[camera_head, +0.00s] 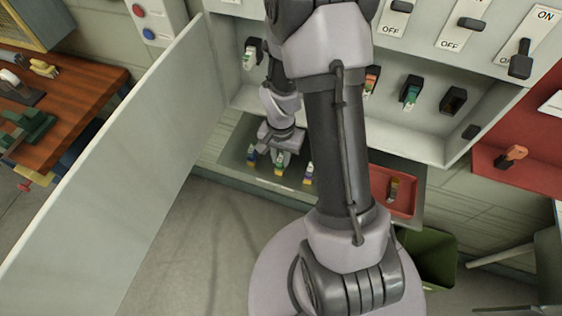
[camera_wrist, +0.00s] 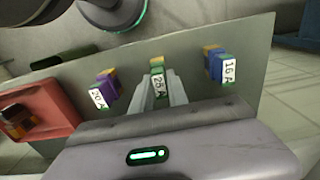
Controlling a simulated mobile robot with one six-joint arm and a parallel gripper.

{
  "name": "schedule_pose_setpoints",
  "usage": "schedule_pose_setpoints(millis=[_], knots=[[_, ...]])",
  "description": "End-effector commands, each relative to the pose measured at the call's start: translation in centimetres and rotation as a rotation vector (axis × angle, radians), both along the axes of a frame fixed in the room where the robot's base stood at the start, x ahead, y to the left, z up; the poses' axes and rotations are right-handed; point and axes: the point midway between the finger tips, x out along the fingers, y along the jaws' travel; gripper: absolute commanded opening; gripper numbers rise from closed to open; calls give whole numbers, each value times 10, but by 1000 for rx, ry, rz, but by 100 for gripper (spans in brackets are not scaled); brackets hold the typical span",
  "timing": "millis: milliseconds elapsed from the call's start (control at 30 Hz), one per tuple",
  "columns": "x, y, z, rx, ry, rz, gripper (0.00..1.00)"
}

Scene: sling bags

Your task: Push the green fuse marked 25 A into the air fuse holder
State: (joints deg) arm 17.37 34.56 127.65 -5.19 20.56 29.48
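The green fuse marked 25 A (camera_wrist: 158,87) stands on the grey shelf, between the light grey fingers of my gripper (camera_wrist: 160,90). The fingers lie close along both its sides; I cannot tell whether they press on it. In the head view my gripper (camera_head: 282,152) is low over the shelf, with the fuse (camera_head: 280,168) just below. Black fuse holders line the cabinet: one at the right (camera_head: 453,101) looks empty, and another (camera_head: 411,92) has a green fuse in it. No readable label shows which holder is air; my arm hides part of the row.
A purple fuse marked 20 A (camera_wrist: 103,92) and one marked 16 A (camera_wrist: 222,70) stand either side of my gripper. A red tray (camera_head: 409,206) with a fuse in it is to the right. Switches (camera_head: 519,66) line the panel above. The open cabinet door (camera_head: 110,170) borders the left.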

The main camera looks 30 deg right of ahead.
Motion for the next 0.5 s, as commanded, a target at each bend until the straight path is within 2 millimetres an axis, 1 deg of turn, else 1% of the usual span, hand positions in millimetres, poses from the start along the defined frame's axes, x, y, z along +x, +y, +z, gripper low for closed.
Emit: schedule_pose_setpoints(millis=[167, 267, 500], knots=[[0, 0, 0, 0, 0, 0, 0], [0, 0, 3, 0, 0, 0, 0], [0, 0, 24, 0, -1, 0, 0]])
